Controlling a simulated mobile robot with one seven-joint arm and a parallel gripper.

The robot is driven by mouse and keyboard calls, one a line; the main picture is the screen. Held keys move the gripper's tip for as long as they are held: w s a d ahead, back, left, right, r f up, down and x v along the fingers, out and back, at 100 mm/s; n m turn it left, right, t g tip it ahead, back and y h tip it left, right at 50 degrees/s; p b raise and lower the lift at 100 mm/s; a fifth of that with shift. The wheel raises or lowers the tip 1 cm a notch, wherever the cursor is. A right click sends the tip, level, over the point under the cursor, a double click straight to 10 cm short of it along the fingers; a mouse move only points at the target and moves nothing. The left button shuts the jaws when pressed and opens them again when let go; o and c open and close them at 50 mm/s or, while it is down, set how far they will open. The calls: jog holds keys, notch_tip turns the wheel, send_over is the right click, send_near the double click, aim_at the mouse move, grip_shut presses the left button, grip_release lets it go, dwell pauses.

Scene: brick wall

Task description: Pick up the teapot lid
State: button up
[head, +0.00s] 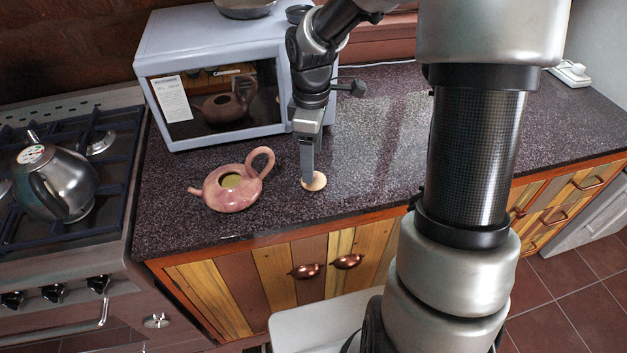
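The teapot lid (318,183) is a small, round, pinkish-tan disc on the dark speckled counter, right of the teapot. The teapot (226,192) is pink and stands without its lid, its greenish inside showing, its spout to the left and its handle to the right. My gripper (308,178) points down at the lid, and its fingers overlap the lid's left part in this view. The fingers appear as one narrow shape, so I cannot tell whether they are apart or touch the lid.
A blue-grey microwave (215,45) stands behind the teapot, close to my arm. A gas stove (105,160) with a steel kettle (65,185) is at the left. The counter (390,135) right of the lid is clear. The counter's front edge (330,218) is close to the lid.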

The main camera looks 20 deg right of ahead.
aim_at(319, 182)
jog(key=f, duration=0.5)
jog(key=shift+s+d+b, duration=0.1)
jog(key=shift+s+b, duration=0.2)
jog(key=shift+b, duration=0.05)
jog(key=shift+r, duration=0.1)
jog(key=c, duration=1)
jog(key=shift+r, duration=0.1)
